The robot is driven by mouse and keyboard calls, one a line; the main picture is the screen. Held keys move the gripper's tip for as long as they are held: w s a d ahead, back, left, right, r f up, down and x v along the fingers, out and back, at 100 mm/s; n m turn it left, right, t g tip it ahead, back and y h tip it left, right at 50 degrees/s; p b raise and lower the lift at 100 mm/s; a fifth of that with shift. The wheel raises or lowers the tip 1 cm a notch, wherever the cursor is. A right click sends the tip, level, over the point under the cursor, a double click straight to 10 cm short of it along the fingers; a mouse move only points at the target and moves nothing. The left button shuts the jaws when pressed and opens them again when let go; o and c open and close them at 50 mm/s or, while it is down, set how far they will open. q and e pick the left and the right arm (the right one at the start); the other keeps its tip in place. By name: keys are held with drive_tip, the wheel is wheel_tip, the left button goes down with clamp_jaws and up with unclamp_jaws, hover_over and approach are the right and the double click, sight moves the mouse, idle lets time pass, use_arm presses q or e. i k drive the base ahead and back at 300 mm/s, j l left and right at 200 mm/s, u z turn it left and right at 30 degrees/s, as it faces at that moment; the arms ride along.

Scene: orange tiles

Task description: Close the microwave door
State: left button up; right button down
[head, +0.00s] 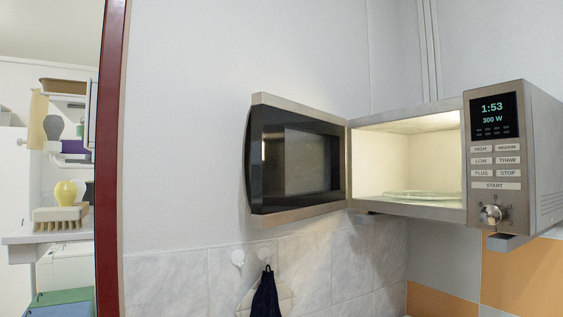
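The microwave (497,214) stands at the right of the head view, with a lit display and a control panel on its right side. Its door (297,163) stands wide open, swung out to the left from the hinge at the left edge of the cavity. The dark glass of the door faces the view. The lit cavity shows a glass turntable plate (422,194) and no food. Neither of my grippers shows in the head view.
A dark red vertical post (111,160) stands at the left. Behind it are shelves with a brush (60,214) and other items. A dark cloth (265,295) hangs from a wall hook below the door. Orange and grey tiles (520,275) lie below the microwave.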

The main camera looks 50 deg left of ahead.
sight(269, 115)
drive_tip(key=j+u, duration=0.15)
drive_tip(key=j, duration=1.15)
drive_tip(key=i+j+u, duration=0.15)
drive_tip(key=j, duration=1.1)
drive_tip(key=k, duration=0.05)
